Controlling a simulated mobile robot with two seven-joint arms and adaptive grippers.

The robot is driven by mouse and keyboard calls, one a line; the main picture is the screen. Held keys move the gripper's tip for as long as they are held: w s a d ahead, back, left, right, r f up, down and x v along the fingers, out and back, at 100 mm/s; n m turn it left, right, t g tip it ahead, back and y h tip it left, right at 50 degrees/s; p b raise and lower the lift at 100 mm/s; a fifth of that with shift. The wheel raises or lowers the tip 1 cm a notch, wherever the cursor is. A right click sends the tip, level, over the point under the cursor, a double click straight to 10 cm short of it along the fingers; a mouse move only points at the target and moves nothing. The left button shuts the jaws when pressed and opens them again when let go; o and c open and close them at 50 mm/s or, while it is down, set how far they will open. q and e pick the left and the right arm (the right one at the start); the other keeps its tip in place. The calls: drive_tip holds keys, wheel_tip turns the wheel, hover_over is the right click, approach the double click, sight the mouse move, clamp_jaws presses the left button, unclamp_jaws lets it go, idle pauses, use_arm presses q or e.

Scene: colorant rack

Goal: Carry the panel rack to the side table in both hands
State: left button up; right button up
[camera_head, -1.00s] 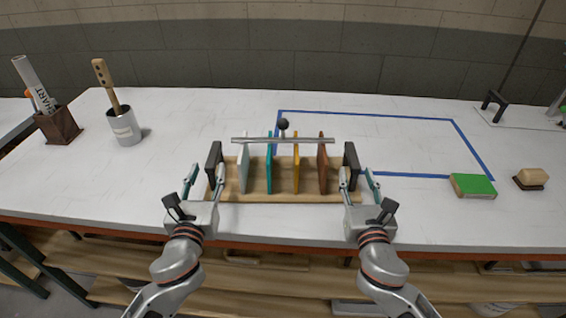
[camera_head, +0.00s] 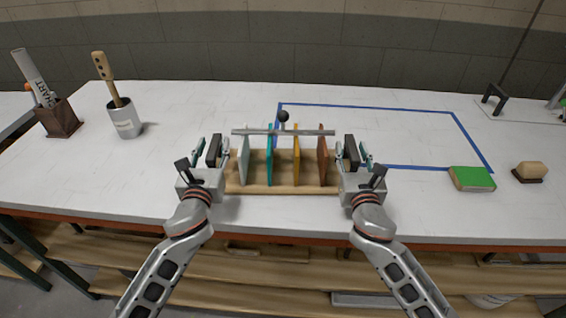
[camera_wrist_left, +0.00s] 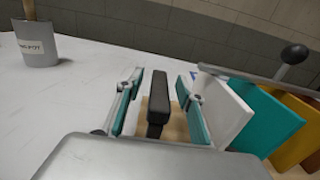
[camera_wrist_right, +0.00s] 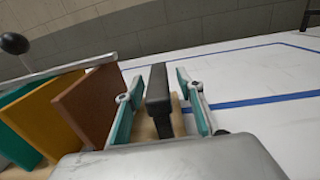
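The panel rack (camera_head: 262,190) stands upright on the white worktop. It has a wooden base, white, teal, yellow and brown panels, a metal bar across and a black handle at each end. My left gripper (camera_head: 211,151) is open, with its fingers on either side of the left handle (camera_wrist_left: 158,100) and gaps showing on both sides in the left wrist view. My right gripper (camera_head: 353,151) is open, its fingers likewise either side of the right handle (camera_wrist_right: 158,95), with gaps. The handles' lower parts are partly hidden by the grippers.
A blue tape outline (camera_head: 365,108) lies behind and right of the rack. A grey cup (camera_head: 125,122) and a brown holder (camera_head: 57,120) stand left. A green block (camera_head: 472,178) and a tan block (camera_head: 530,171) lie right. Another white surface (camera_head: 10,108) shows at far left.

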use_arm(q)
clamp_jaws()
use_arm(e)
clamp_jaws()
use_arm(q)
drive_tip(key=shift+w+r, duration=0.1)
use_arm(e)
drive_tip(key=shift+w+r, duration=0.1)
drive_tip(key=shift+r, duration=0.05)
